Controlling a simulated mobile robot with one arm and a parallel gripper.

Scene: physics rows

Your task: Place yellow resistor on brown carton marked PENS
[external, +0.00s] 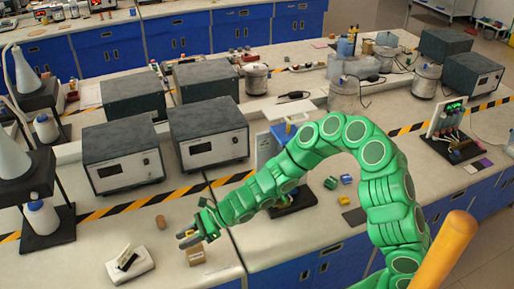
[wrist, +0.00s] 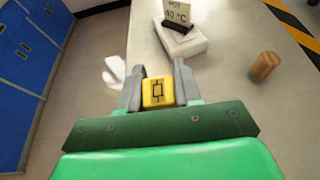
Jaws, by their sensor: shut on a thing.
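The yellow resistor (wrist: 158,92) is a small yellow block with a black circuit symbol, held between the two grey fingers of my gripper (wrist: 158,88) in the wrist view. In the external view my gripper (external: 188,239) is low over the near bench edge, directly above or at the top of a small brown carton (external: 195,254). The carton's marking is too small to read. I cannot tell whether the resistor touches the carton. The resistor is not clear in the external view, and the carton is hidden in the wrist view.
A white device with a "HOT" sign (external: 129,264) lies left of the carton; it also shows in the wrist view (wrist: 184,45). A brown cylinder (external: 160,222) stands behind. Grey instrument boxes (external: 208,133) stand farther back. Small coloured blocks (external: 346,179) lie to the right.

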